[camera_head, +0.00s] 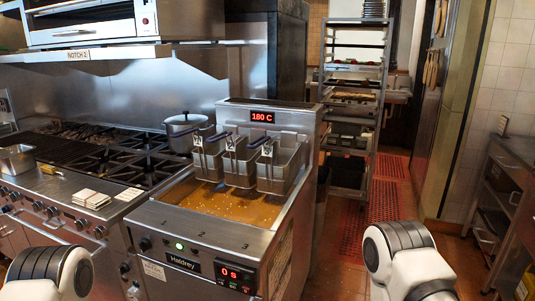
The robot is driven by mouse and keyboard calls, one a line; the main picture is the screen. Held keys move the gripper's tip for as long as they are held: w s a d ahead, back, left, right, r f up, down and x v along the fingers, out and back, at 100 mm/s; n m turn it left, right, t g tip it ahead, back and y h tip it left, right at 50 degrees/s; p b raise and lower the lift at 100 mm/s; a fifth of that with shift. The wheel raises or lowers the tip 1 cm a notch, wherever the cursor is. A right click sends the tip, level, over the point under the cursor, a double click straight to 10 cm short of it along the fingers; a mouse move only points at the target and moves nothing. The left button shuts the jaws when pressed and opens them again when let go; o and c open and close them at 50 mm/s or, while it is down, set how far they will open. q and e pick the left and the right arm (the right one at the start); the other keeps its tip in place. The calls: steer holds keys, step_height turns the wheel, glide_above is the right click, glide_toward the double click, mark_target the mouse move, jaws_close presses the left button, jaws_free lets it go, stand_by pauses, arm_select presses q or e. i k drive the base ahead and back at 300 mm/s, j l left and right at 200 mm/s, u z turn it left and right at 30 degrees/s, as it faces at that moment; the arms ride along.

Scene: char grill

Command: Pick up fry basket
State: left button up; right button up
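Three metal fry baskets hang side by side at the back of the fryer (200,232), over the brown oil. The left basket (209,163), middle basket (240,172) and right basket (279,174) each have a handle rising at the front with a small tag. The handles look dark blue. The fryer's back display reads 180 C. White and dark parts of my two arms show at the bottom left and bottom right, in front of the fryer. No gripper fingers show, and nothing of mine touches the baskets.
A stove (120,160) with a lidded pot (186,131) stands left of the fryer. An open metal pan (17,159) sits at the far left. A tall tray rack (352,100) stands behind right. Red floor mats (368,228) lie right of the fryer.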

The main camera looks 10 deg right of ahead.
mark_target(279, 165)
steer(key=i+l+u, duration=0.1)
steer(key=l, duration=0.3)
steer(key=i+l+u, duration=0.15)
steer(key=l, duration=0.3)
steer(key=i+l+u, duration=0.1)
steer(key=l, duration=0.35)
steer(key=i+l+u, duration=0.15)
steer(key=l, duration=0.3)
